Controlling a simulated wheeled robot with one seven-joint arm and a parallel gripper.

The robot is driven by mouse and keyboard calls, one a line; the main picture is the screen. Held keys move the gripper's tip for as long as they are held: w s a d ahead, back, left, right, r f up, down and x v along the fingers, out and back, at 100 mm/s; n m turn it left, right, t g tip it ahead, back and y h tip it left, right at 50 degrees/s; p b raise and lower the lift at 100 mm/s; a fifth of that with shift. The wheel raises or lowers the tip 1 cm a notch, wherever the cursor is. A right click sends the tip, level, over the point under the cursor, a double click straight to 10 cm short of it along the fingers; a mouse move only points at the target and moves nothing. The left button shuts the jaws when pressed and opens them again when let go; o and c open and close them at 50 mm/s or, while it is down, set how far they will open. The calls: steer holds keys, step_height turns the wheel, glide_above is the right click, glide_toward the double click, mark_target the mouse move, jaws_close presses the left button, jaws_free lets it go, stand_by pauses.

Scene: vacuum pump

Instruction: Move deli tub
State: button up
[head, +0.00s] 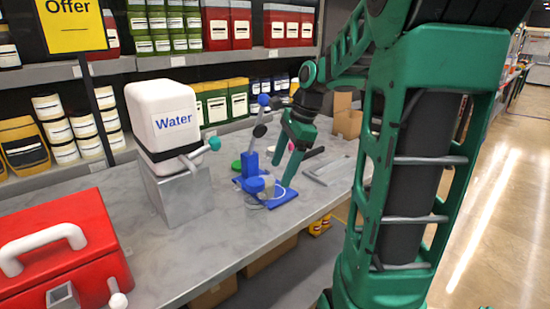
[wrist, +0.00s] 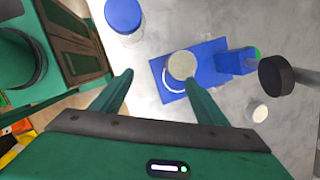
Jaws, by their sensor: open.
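A small clear tub with a blue lid (wrist: 123,17) stands on the counter, at the top of the wrist view; it also shows in the head view (head: 256,186). A round beige-topped piece (wrist: 182,65) sits over a blue base plate (wrist: 212,84) of the pump; a pale ring shows beside it. I cannot tell for sure which of the two is the deli tub. My gripper (wrist: 158,80) is open, pointing down, with nothing held. Its right fingertip lies close to the beige top in the wrist view. In the head view my gripper (head: 285,172) is over the blue base.
A white water container (head: 163,115) stands on a grey metal block (head: 180,192) to the left. A red toolbox (head: 65,250) is at the front left. Cardboard boxes (head: 347,120) stand farther back. The counter (head: 215,235) is bare toward its front edge.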

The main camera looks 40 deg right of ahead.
mark_target(273, 179)
steer(key=w+m, duration=0.1)
steer(key=w+d+m, duration=0.1)
steer(key=w+d+r+m, duration=0.1)
steer(key=m, duration=0.1)
steer(key=shift+w+t+y, duration=0.3)
steer(key=shift+w+y, duration=0.1)
steer(key=shift+a, duration=0.1)
steer(key=x, duration=1)
steer(key=shift+a+f, duration=0.15)
steer(key=shift+f, duration=0.15)
steer(key=shift+c, duration=0.3)
steer(key=c, duration=1.2)
steer(key=shift+w+d, duration=0.1)
steer(key=shift+d, duration=1.35)
steer(key=o, duration=1.3)
steer(key=shift+r, duration=0.1)
